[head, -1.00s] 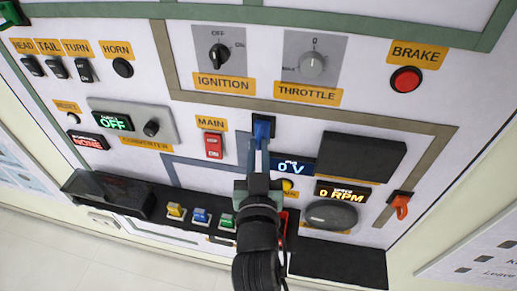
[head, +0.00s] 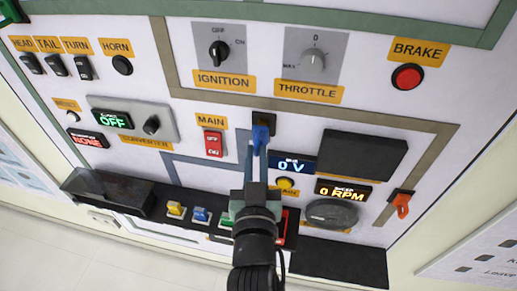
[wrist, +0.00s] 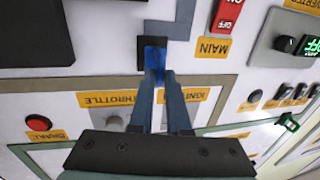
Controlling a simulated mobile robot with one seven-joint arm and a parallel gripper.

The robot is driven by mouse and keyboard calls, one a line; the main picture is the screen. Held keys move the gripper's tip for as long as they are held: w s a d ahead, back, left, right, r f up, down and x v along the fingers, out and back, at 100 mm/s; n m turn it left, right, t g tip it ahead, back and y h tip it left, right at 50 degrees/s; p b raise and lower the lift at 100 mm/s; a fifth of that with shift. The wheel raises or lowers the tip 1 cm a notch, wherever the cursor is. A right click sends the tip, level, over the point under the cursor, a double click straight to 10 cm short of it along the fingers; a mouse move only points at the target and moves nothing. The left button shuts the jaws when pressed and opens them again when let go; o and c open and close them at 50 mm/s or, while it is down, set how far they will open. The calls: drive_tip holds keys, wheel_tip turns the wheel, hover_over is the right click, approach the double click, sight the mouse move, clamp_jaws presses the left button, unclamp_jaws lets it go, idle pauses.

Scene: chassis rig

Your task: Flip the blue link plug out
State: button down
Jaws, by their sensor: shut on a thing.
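The blue link plug (head: 262,134) sits at a dark socket (head: 264,117) right of the MAIN switch, below the ignition and throttle plates. The socket's upper part shows bare above the plug. In the wrist view the blue plug (wrist: 155,57) lies between my fingertips, with the dark socket behind it. My gripper (head: 258,149) reaches up from below and is shut on the plug. The fingers hide part of it, and I cannot tell whether its lower end still touches the socket.
The MAIN rocker (head: 213,144) is close on the left and the 0 V display (head: 291,165) close on the right. A dark plate (head: 361,155) lies to the right.

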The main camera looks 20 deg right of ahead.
drive_tip(key=shift+s+a, duration=0.1)
drive_tip(key=c, duration=0.9)
unclamp_jaws()
drive_tip(key=shift+b+v, duration=1.9)
drive_tip(key=shift+v, duration=4.6)
drive_tip(key=w+r+n+t+y, duration=0.1)
drive_tip(key=w+r+n+t, duration=0.3)
drive_tip(key=r, duration=0.7)
drive_tip(key=a+r+t+y, duration=0.2)
drive_tip(key=a+r, duration=0.1)
drive_tip(key=r, duration=0.6)
drive_tip(key=a+r+t+y, duration=0.2)
drive_tip(key=a+r, duration=0.1)
drive_tip(key=r, duration=0.7)
drive_tip(key=a+r+t+y, duration=0.2)
drive_tip(key=a+r, duration=0.1)
drive_tip(key=r, duration=0.6)
drive_tip(key=shift+s+r+n+t, duration=0.15)
drive_tip(key=shift+s+n+t, duration=0.15)
drive_tip(key=shift+t, duration=0.1)
